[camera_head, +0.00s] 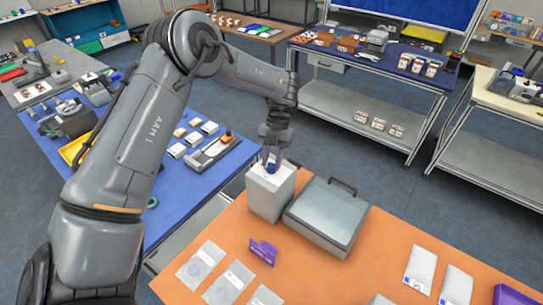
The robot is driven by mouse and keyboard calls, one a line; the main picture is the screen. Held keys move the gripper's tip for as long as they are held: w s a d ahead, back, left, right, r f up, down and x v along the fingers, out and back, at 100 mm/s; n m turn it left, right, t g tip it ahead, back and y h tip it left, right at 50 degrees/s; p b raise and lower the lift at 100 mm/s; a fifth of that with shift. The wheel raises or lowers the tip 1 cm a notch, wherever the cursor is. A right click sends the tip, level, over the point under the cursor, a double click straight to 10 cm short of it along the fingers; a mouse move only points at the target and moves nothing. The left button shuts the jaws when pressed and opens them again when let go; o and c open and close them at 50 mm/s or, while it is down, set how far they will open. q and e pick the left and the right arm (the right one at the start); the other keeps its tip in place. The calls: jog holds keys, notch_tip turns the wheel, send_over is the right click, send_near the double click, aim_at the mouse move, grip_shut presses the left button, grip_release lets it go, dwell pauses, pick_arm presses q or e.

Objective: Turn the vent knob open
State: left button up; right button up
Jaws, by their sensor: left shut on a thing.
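My left arm comes in from the left, and my left gripper (271,158) is at the top of a light grey box (270,195) on the orange table. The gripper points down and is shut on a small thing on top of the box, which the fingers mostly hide. I take that thing to be the vent knob, but its shape and angle cannot be made out. A grey case with a dark handle (327,212) stands just right of the box. My right gripper is not in view.
The orange table (215,232) also bears a purple stand (263,251), several flat clear packets and white packets at the front. A blue-topped table (165,205) with several small items is at the left. Free floor lies behind.

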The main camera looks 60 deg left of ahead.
pick_arm(q)
jog(key=m+p, duration=0.1)
jog(key=m+y+p, duration=0.1)
jog(key=p, duration=0.1)
jog(key=shift+d+r+m, duration=0.1)
jog(key=shift+r+m, duration=0.1)
jog(key=shift+m, duration=0.1)
jog(key=shift+f+m+g+p, duration=0.15)
jog(key=shift+m+g+p, duration=0.2)
jog(key=shift+p, duration=0.4)
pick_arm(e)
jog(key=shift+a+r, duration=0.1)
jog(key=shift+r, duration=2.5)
pick_arm(q)
jog(key=o, duration=1)
jog(key=shift+o, duration=0.2)
